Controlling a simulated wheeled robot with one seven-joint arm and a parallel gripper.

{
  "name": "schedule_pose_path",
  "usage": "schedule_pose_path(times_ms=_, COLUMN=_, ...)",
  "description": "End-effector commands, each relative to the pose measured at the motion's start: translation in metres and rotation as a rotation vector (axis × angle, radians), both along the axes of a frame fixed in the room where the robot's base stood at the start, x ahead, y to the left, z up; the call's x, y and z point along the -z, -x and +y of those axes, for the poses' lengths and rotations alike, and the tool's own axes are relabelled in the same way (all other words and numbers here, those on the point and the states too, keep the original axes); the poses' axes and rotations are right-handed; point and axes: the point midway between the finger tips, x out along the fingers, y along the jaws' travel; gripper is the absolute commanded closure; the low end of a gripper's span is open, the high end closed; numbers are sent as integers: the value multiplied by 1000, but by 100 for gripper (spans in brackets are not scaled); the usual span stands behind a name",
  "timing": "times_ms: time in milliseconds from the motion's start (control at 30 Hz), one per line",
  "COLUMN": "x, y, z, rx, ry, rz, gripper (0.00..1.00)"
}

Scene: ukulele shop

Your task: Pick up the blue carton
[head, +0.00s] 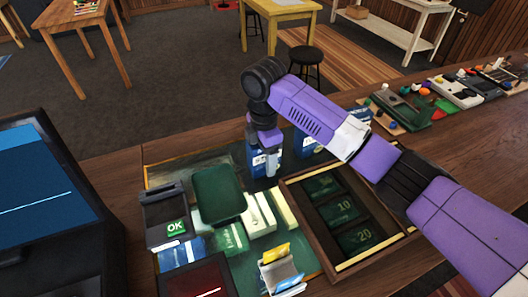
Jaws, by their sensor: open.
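A blue carton (254,157) with white on its lower part stands upright near the back edge of the mat on the counter. My gripper (270,164) points down right at this carton and partly covers it. The jaws are open. I cannot tell whether the carton is between the fingers or just behind them. A second blue carton (302,142) stands to the right, partly hidden by my arm. Another blue item (362,113) shows beyond my arm.
A dark green tray (218,194), a card terminal marked OK (167,217) and white boxes (262,212) lie in front of the carton. A wooden cash drawer (292,207) is at right, and a monitor (38,195) at left.

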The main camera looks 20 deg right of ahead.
Motion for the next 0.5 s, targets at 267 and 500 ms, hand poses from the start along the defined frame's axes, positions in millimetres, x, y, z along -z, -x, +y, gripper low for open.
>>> schedule_pose_path(times_ms=267, x=2, y=0, z=0, rx=0, ry=0, rz=-1, gripper=38)
schedule_pose_path(times_ms=500, x=2, y=0, z=0, rx=0, ry=0, rz=-1, gripper=85)
